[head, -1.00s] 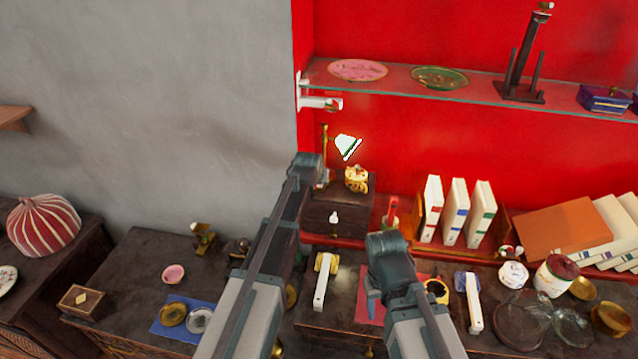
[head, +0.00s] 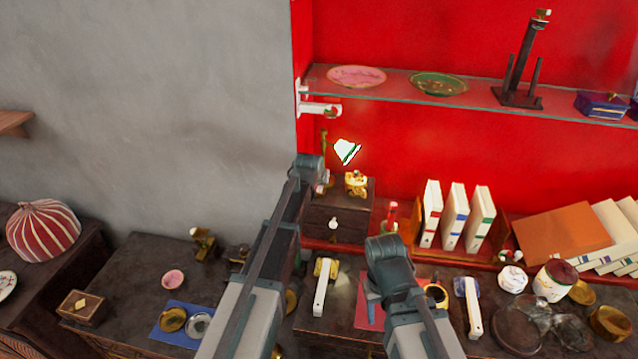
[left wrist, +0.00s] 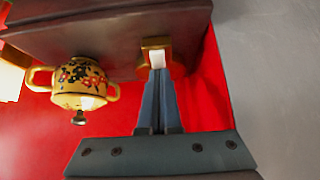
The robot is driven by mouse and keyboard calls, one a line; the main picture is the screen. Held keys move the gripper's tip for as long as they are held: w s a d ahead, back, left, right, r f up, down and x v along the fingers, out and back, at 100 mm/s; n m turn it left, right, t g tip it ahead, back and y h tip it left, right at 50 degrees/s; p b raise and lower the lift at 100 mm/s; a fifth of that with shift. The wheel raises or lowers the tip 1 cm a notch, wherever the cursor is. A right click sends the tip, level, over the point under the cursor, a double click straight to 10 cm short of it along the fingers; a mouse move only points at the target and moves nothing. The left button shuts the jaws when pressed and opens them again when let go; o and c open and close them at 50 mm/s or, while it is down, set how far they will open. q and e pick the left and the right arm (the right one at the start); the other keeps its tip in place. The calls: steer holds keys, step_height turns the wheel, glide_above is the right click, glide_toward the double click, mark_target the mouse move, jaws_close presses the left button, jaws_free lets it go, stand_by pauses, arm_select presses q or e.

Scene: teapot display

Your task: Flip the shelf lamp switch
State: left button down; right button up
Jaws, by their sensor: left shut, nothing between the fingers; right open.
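The lamp has a white shade with green edging (head: 346,151), on a thin stem behind the small dark drawer box. I cannot tell whether it is lit. In the left wrist view a white switch (left wrist: 157,57) sits in a brass plate (left wrist: 146,46) at the drawer box (left wrist: 100,38). My left gripper (left wrist: 157,80) is shut and empty, its tips right at the switch; contact is not clear. In the head view that gripper is mostly hidden by its arm. My right gripper (head: 372,302) is open and empty, low over the counter, partly hidden by its wrist.
A yellow floral teapot (left wrist: 82,84) is beside my left fingers; it also shows on the drawer box in the head view (head: 356,184). A glass shelf (head: 400,92) with plates is above. Books (head: 455,217) stand to the right. The counter is crowded.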

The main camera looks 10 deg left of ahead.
mark_target(319, 192)
arm_select(q)
steer(key=shift+s+r+p, duration=0.1)
steer(key=shift+r+p, duration=0.65)
steer(key=r+p, duration=0.3)
steer(key=shift+s+r, duration=0.2)
steer(key=shift+s, duration=0.05)
steer(key=s+r+p, duration=0.5)
steer(key=s, duration=0.3)
steer(key=shift+f, duration=0.1)
